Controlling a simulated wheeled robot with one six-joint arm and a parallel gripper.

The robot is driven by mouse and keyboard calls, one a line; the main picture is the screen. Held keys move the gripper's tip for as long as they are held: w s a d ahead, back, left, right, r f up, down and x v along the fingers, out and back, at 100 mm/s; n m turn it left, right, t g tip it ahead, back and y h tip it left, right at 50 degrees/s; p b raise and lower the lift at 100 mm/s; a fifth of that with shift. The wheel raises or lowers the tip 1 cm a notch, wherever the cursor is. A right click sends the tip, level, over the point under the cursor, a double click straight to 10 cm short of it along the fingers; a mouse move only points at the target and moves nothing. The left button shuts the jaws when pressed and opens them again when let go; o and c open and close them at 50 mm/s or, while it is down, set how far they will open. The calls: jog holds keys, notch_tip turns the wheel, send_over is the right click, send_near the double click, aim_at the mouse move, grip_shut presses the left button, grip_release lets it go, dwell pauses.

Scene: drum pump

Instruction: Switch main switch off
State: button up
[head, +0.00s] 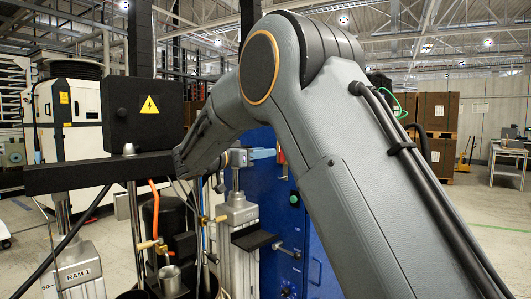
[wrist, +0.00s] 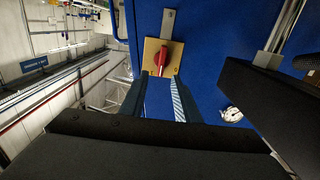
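The main switch (wrist: 162,58) is a red rotary knob on a yellow plate, fixed to a blue cabinet (wrist: 205,45). In the wrist view its handle stands roughly upright in the picture, tilted slightly. In the head view only a small red part of the switch (head: 281,156) shows beside my gripper. My gripper (wrist: 159,84) is open, with its two fingers apart and nothing visible between them. The fingertips point at the switch, just below it in the wrist view. I cannot tell whether they touch it. In the head view my gripper (head: 262,154) is small and partly hidden behind my arm.
A black box with a warning sign (head: 145,112) and a dark horizontal beam (head: 90,172) stand left of my arm. Pump columns, including one labelled RAM 1 (head: 80,275), and hoses crowd below. A dark bar (wrist: 265,105) lies close at the right in the wrist view.

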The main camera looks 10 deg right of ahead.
jog(key=p+x, duration=0.1)
jog(key=x, duration=0.6)
jog(key=shift+w+d+p, duration=0.15)
jog(key=shift+w+p, duration=0.1)
jog(key=shift+p, duration=0.15)
jog(key=shift+r, duration=0.15)
grip_shut()
